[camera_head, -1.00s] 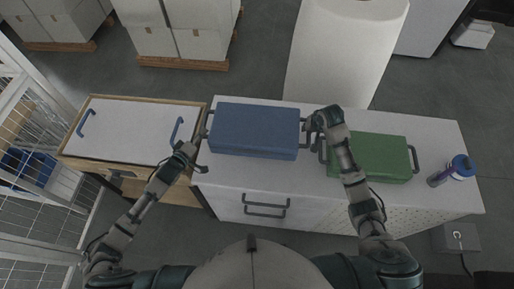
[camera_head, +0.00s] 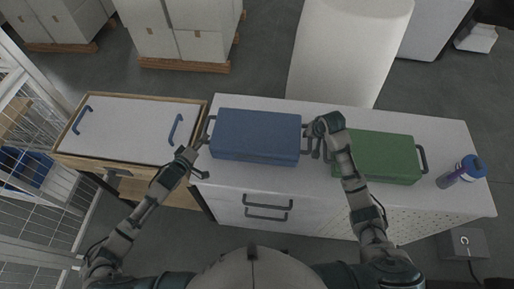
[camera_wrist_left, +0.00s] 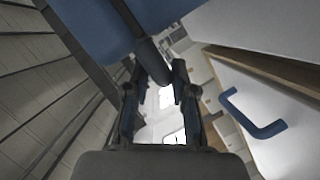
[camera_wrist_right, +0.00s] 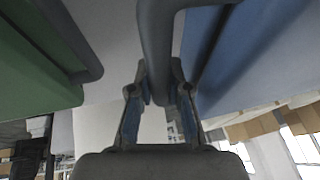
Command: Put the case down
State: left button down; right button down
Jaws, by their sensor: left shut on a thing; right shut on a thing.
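The blue case (camera_head: 256,135) is over the white counter, level, with a dark handle at each end. Whether its underside touches the counter I cannot tell. My left gripper (camera_head: 196,158) is at the case's left end; in the left wrist view its fingers (camera_wrist_left: 158,85) close around the dark handle (camera_wrist_left: 146,52). My right gripper (camera_head: 316,140) is at the case's right end; in the right wrist view its fingers (camera_wrist_right: 162,85) close around the other handle (camera_wrist_right: 156,40). The blue case body also shows in the left wrist view (camera_wrist_left: 95,25) and right wrist view (camera_wrist_right: 255,50).
A green case (camera_head: 375,157) stands on the white counter (camera_head: 320,192) close to the right gripper. A wooden cabinet with a white lid (camera_head: 125,128) adjoins on the left. A large white cylinder (camera_head: 348,55) stands behind.

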pick_arm(q)
jog(key=shift+d+r, duration=0.15)
jog(key=shift+r, duration=0.1)
pick_arm(e)
jog(key=shift+a+r, duration=0.15)
jog(key=shift+a, duration=0.2)
